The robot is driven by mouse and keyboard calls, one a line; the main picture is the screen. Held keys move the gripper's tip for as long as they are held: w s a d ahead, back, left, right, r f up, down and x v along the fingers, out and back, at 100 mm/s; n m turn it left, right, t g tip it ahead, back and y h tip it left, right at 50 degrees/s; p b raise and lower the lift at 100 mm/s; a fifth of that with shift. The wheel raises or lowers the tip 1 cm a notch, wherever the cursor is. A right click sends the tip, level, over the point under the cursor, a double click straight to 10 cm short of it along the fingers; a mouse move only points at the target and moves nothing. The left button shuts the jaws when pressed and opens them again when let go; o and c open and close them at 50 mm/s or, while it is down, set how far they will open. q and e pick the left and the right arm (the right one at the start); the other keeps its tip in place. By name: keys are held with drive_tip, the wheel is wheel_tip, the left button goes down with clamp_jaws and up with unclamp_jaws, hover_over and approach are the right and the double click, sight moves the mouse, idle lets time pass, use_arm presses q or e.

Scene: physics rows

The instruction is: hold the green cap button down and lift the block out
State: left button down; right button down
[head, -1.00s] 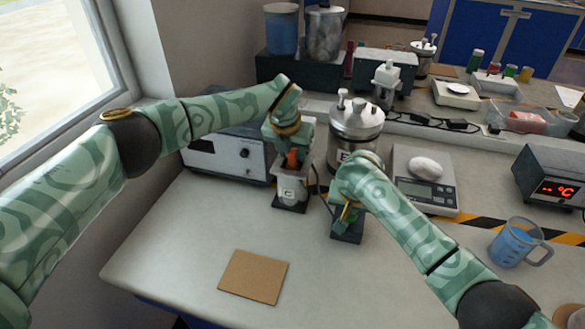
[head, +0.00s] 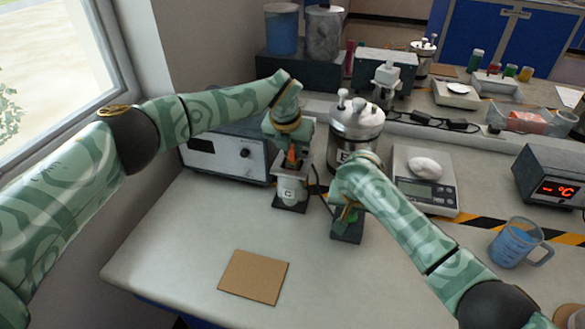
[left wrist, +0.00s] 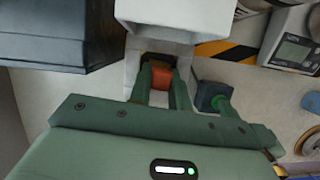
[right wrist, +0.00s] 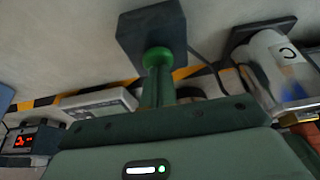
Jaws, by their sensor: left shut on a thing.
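The orange block (head: 292,156) is between the fingers of my left gripper (left wrist: 161,84), at the white holder marked C (head: 290,187). In the left wrist view the block (left wrist: 162,78) sits between the two green fingers, over the holder's dark opening. I cannot tell whether its lower end is clear of the holder. The green cap button (right wrist: 158,58) is on a small dark box (right wrist: 150,28). My right gripper (right wrist: 158,72) has its fingers close together at the button, seemingly touching it. How far the button is pressed cannot be seen.
A steel canister (head: 356,130) stands behind the grippers, and a scale (head: 425,178) with a white object is to the right. A grey instrument (head: 228,150) is left of the holder. A brown mat (head: 253,277) lies in front on clear bench. A dark cable runs from the box.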

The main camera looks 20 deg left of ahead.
use_arm(q)
drive_tip(key=shift+r, duration=3.5)
drive_tip(key=s, duration=1.1)
use_arm(e)
drive_tip(key=shift+r, duration=3)
